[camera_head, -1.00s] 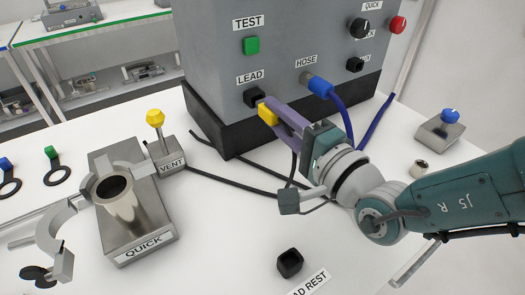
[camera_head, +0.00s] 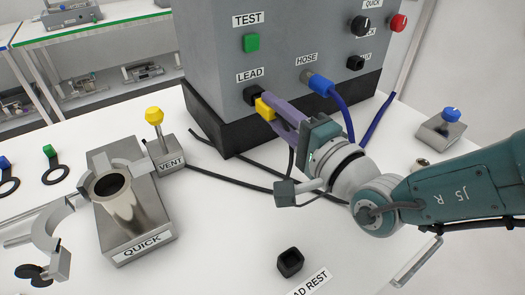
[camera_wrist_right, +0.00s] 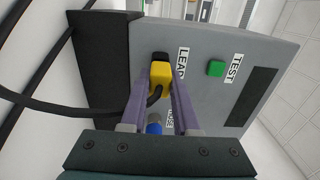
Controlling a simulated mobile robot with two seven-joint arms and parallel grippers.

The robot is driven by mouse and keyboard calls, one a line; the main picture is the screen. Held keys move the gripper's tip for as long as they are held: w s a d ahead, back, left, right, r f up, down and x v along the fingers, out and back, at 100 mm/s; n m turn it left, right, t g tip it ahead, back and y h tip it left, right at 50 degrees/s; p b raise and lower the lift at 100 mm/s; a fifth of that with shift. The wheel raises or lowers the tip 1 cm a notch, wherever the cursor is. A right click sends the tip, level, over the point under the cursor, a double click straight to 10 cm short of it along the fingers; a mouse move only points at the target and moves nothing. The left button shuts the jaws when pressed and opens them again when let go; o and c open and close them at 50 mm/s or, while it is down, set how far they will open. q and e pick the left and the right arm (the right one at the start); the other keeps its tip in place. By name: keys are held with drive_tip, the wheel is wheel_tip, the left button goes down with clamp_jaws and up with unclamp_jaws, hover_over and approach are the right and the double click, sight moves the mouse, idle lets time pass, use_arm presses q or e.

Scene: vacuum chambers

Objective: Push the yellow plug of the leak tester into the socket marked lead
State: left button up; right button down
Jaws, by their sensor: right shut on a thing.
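The yellow plug (camera_head: 265,108) is held between the purple fingers of my right gripper (camera_head: 278,119), just in front of the black socket (camera_head: 253,96) under the LEAD label on the grey leak tester (camera_head: 290,55). The right wrist view shows the plug (camera_wrist_right: 160,74) between both fingers, with its black cable curving away to the left. The LEAD socket (camera_wrist_right: 160,56) shows dark right behind it. I cannot tell whether the plug tip is inside the socket. My left gripper is in neither view.
A blue hose plug (camera_head: 320,87) sits in the HOSE port close beside my right fingers. The empty black lead rest (camera_head: 290,262) stands at the front. The QUICK fixture (camera_head: 130,210) and the yellow-knobbed VENT valve (camera_head: 155,118) stand at the left. Cables cross the table.

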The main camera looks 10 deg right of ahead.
sight(276, 114)
drive_tip(key=shift+w+a+b, duration=0.2)
drive_tip(key=shift+w+b, duration=0.15)
drive_tip(key=shift+w, duration=0.15)
idle(0.7)
drive_tip(key=shift+w, duration=0.1)
drive_tip(key=c, duration=0.6)
unclamp_jaws()
drive_tip(key=shift+p+v, duration=2.05)
drive_tip(key=shift+v, duration=1.4)
